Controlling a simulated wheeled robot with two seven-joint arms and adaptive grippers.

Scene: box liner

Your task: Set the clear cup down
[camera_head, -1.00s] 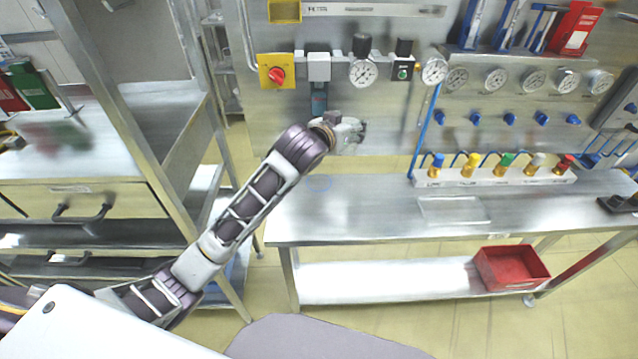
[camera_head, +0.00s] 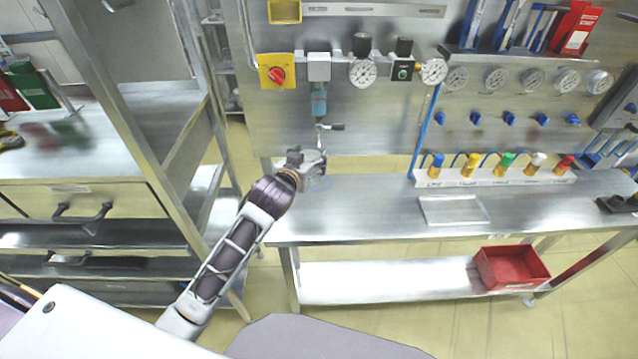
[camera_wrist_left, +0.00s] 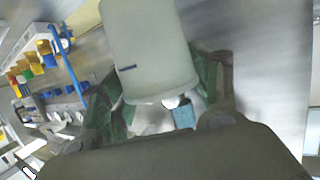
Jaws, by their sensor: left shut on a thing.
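The clear cup (camera_wrist_left: 148,50) fills the upper middle of the left wrist view, a pale see-through cylinder with a short dark mark near its end. My left gripper (camera_wrist_left: 160,100) is shut on it, with a green-lined finger on each side. In the head view my left gripper (camera_head: 316,163) is low over the left part of the steel bench (camera_head: 370,210). A faint blue ring (camera_head: 328,188) shows on the bench top by the gripper. The cup is hard to make out there, and I cannot tell whether it touches the bench. My right gripper is not in view.
A clear flat tray (camera_head: 453,210) lies on the bench to the right. A rack with coloured caps (camera_head: 495,175) stands behind it. A small tap handle (camera_head: 331,127) is just above the gripper. A red bin (camera_head: 512,267) sits on the lower shelf. Bare bench lies between gripper and tray.

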